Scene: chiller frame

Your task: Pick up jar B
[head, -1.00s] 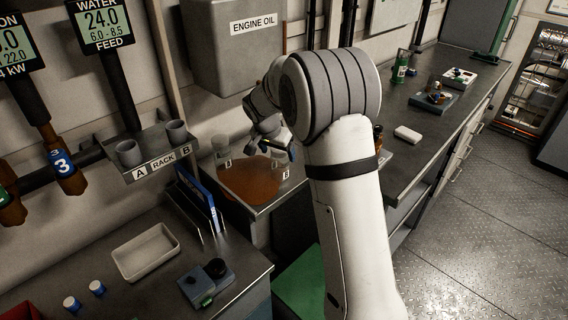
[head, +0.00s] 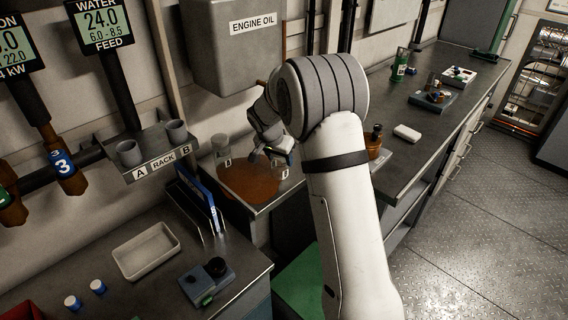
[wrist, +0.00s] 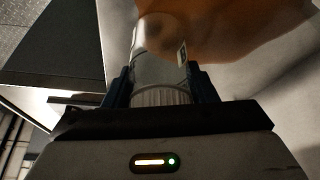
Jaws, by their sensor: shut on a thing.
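Jar B, a clear jar with a ribbed lid and a small white label, is between the two blue-dark fingers in the wrist view (wrist: 158,72). My gripper (wrist: 160,88) is shut on it, the fingers on either side near the ribbed end. In the head view my gripper (head: 275,158) is at jar B (head: 281,170), over the right part of the steel shelf with the brown spill. I cannot tell whether jar B is touching the shelf.
A brown spill (head: 248,184) covers much of the shelf under the grey engine oil box (head: 235,60). The rack (head: 155,158) with two grey cups is to the left. A white tray (head: 146,250) is on the lower bench. An amber bottle (head: 374,142) stands on the right counter.

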